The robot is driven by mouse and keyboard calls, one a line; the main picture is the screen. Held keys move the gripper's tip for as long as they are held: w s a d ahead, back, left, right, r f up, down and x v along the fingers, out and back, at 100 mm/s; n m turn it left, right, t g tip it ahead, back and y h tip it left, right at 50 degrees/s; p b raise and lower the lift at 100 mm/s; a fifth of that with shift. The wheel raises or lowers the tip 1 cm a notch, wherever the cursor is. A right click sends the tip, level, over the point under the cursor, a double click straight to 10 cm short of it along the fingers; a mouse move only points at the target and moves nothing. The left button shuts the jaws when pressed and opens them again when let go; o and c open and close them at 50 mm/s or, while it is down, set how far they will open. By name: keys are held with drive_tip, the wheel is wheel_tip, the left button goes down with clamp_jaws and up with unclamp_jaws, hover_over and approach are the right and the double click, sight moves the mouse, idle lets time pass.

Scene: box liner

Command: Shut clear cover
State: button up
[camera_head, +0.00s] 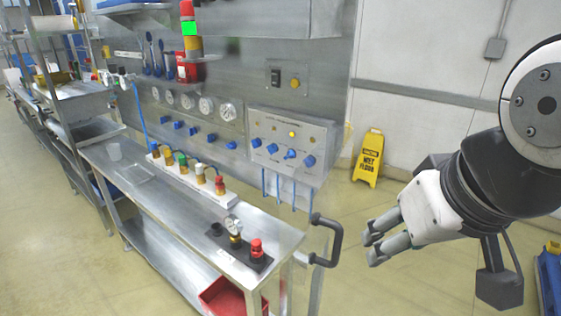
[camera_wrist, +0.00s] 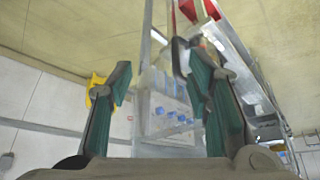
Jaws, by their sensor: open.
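I cannot make out a clear cover for certain. A flat, see-through piece (camera_head: 136,174) lies on the far part of the steel bench (camera_head: 185,205) in the head view, beside a small clear cup (camera_head: 113,151). A grey control box (camera_head: 288,140) with blue knobs is on the wall panel, and I cannot tell whether it has a cover. My gripper (camera_head: 373,247) is at the right, off the bench and apart from everything. In the wrist view my gripper (camera_wrist: 158,85) is open and empty, with the wall panel beyond its fingers.
A black handle (camera_head: 330,240) sticks out at the bench's near right corner. Colored valves on a white strip (camera_head: 190,177) and a black gauge plate (camera_head: 236,250) stand on the bench. A red bin (camera_head: 226,296) is below. A yellow floor sign (camera_head: 368,157) stands behind; floor between is clear.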

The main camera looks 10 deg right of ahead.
drive_tip(key=shift+w, duration=0.1)
drive_tip(key=c, duration=0.4)
drive_tip(key=shift+w+d+f+m, duration=0.15)
drive_tip(key=shift+w+m, duration=0.15)
drive_tip(key=shift+m, duration=0.3)
drive_tip(key=c, duration=0.5)
drive_tip(key=w+d+m+g, duration=0.1)
drive_tip(key=m, duration=0.1)
drive_tip(key=w+d+m+g+y+b, duration=0.1)
drive_tip(key=w+m, duration=0.1)
drive_tip(key=w+d+m+g+y+b, duration=0.1)
drive_tip(key=w+m, duration=0.1)
drive_tip(key=m, duration=0.1)
drive_tip(key=shift+d+f, duration=0.15)
drive_tip(key=shift+f, duration=0.25)
clamp_jaws()
drive_tip(key=w+d+m+g+y+b, duration=0.2)
drive_tip(key=w+d+m, duration=0.3)
drive_tip(key=m, duration=0.4)
drive_tip(key=a+f, duration=0.7)
drive_tip(key=f, duration=0.3)
drive_tip(key=shift+w+a+m+g, duration=0.2)
drive_tip(key=shift+m+g, duration=0.1)
drive_tip(key=shift+m, duration=0.1)
